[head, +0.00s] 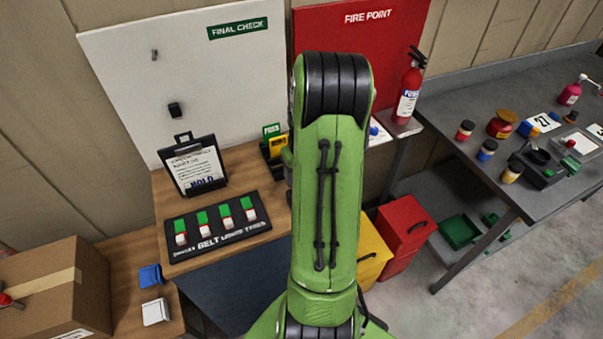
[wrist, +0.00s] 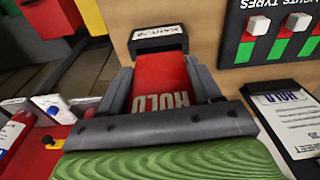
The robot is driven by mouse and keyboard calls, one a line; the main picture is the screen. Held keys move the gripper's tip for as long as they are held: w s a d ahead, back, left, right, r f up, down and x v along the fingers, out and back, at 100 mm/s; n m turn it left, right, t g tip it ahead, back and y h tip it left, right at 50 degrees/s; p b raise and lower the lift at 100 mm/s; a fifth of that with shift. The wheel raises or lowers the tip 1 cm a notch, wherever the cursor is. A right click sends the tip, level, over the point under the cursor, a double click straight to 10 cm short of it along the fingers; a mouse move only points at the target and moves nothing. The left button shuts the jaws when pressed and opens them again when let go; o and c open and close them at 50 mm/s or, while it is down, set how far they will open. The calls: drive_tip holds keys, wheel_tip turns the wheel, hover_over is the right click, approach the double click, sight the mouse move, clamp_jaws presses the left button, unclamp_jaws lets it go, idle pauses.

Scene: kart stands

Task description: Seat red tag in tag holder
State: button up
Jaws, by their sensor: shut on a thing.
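The red tag (wrist: 160,82), with white "HOLD" lettering, is between the two grey fingers of my gripper (wrist: 162,75) in the wrist view. My gripper is shut on it. A small black holder with a white label (wrist: 158,36) stands on the wooden bench just beyond the tag's far end. The tag's end meets or overlaps the holder's edge in the picture; I cannot tell whether it is inside. In the head view my arm hides the gripper, the red tag and this holder.
A black rack with green and yellow tags (head: 277,148) stands close left of my arm. The switch panel (head: 217,230) and clipboard (head: 193,166) are farther left. A fire extinguisher (head: 410,88) stands to the right. Yellow (head: 372,253) and red (head: 405,232) boxes sit below.

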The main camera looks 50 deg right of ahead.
drive_tip(key=shift+f, duration=0.15)
drive_tip(key=shift+f+b, duration=0.35)
drive_tip(key=shift+b, duration=0.05)
drive_tip(key=shift+f+b, duration=1.25)
drive_tip(key=shift+f, duration=0.2)
drive_tip(key=o, duration=1.2)
drive_tip(key=r, duration=0.5)
drive_tip(key=s+r+p, duration=0.1)
drive_tip(key=r, duration=0.9)
drive_tip(key=shift+s+a+r+p, duration=0.15)
drive_tip(key=shift+a+r+p, duration=0.2)
drive_tip(key=shift+p, duration=0.05)
